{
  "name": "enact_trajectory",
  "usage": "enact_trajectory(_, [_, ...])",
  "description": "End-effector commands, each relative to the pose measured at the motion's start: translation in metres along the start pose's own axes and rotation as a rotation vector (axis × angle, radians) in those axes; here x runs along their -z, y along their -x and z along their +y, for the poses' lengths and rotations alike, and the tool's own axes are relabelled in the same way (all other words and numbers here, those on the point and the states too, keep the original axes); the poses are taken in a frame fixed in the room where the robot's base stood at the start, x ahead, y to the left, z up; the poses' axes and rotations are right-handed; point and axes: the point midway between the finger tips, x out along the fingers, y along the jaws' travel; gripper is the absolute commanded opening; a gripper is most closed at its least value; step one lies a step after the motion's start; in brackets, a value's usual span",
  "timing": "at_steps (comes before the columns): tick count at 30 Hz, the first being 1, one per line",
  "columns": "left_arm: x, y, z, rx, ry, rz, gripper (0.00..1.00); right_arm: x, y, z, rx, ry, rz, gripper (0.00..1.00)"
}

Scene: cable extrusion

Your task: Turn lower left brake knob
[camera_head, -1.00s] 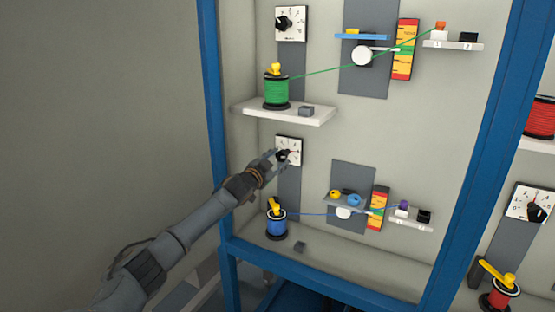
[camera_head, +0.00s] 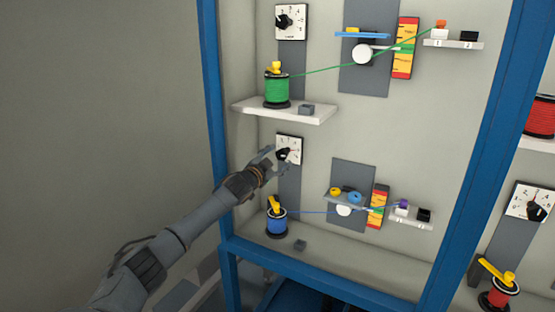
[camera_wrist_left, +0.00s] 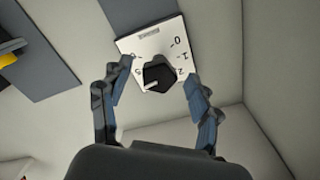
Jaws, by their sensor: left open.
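The lower left brake knob (camera_wrist_left: 158,78) is a black knob on a white dial plate (camera_head: 290,148) with printed numbers. In the left wrist view the plate (camera_wrist_left: 155,47) lies ahead, with the knob between and a little beyond my open fingers. My left gripper (camera_head: 276,161) is in front of the dial in the head view and partly covers its lower left. In the left wrist view the gripper (camera_wrist_left: 162,92) has its two fingers spread on either side of the knob, with gaps. My right gripper is not in view.
The green spool (camera_head: 276,90) stands on a white shelf (camera_head: 300,116) above the dial. The blue spool (camera_head: 277,222) stands below, its cable running right. Another dial (camera_head: 290,20) is higher up.

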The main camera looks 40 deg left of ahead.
Motion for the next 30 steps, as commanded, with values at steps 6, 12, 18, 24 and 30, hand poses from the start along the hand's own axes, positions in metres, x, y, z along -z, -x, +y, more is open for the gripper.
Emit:
enact_trajectory(6, [-0.001, 0.006, 0.001, -0.002, 0.0, 0.001, 0.62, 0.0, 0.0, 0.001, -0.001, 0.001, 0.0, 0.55])
enact_trajectory(12, [-0.002, 0.03, 0.002, -0.003, -0.001, -0.001, 0.62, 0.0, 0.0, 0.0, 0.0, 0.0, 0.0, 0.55])
enact_trajectory(18, [-0.001, 0.06, 0.002, -0.003, -0.002, -0.001, 0.62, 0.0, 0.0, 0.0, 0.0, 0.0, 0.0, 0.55])
enact_trajectory(24, [-0.001, 0.089, 0.002, -0.003, -0.002, -0.001, 0.62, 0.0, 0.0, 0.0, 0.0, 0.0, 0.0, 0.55])
enact_trajectory(30, [-0.001, 0.11, 0.002, -0.002, 0.0, -0.001, 0.62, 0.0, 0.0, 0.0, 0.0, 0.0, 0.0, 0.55])
